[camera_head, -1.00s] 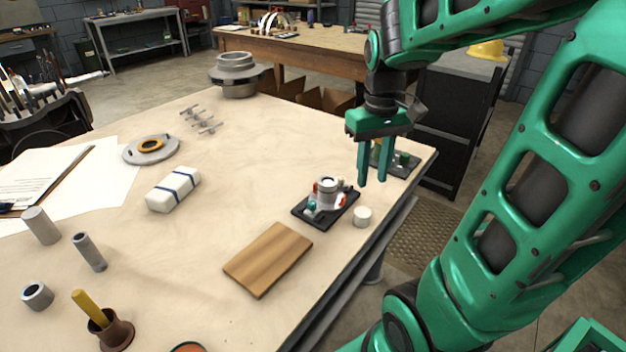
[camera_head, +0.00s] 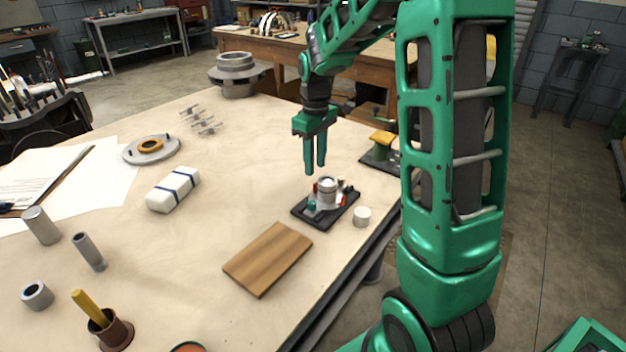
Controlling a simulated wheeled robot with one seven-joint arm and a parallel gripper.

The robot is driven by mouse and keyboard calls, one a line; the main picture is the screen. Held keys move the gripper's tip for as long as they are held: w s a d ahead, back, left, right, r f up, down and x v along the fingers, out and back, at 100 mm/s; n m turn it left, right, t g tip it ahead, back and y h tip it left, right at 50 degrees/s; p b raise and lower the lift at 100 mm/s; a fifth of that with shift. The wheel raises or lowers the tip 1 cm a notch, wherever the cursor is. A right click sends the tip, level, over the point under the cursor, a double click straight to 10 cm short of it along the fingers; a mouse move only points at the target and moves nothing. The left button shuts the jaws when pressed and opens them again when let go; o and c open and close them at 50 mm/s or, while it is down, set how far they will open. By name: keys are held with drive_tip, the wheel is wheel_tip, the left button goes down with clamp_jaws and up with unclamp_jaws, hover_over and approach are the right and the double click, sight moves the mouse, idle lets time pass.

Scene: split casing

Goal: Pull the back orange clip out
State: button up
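The split casing (camera_head: 326,191) is a small grey cylinder-topped part on a black base plate (camera_head: 345,211) near the table's right edge. Small orange-red bits show on its left side, the clearest an orange clip (camera_head: 315,187); I cannot tell for sure which is the back one. A teal bit (camera_head: 311,205) sits at its front left. My gripper (camera_head: 315,170) points down just above and behind the casing, its two green fingers slightly apart with nothing seen between them. The fingertips look clear of the casing.
A white cylinder (camera_head: 362,216) stands right of the base plate. A wooden board (camera_head: 268,259) lies in front. A dark plate with a yellow-topped part (camera_head: 382,140) is behind right, partly hidden by my arm.

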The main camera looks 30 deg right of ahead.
sight(315, 183)
drive_tip(key=shift+f, duration=3.1)
clamp_jaws()
